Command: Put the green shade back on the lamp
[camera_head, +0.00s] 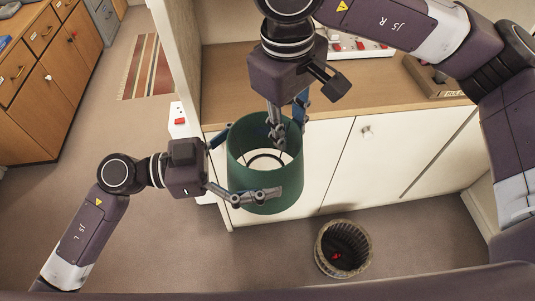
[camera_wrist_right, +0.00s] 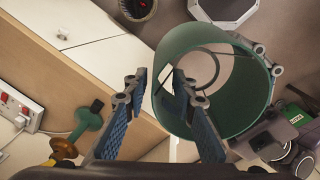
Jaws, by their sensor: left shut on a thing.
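The green shade (camera_head: 240,170) is an open, tapered drum with a wire ring inside, held in the air in front of the white cabinet. My left gripper (camera_head: 248,165) is shut on it, with fingers at its left and front sides. A green and brass upright piece (camera_wrist_right: 86,120), perhaps the lamp, stands on the wooden top. My right arm hides that spot in the head view.
The wooden cabinet top (camera_head: 225,85) lies behind the shade. A waste bin (camera_head: 343,248) is on the floor.

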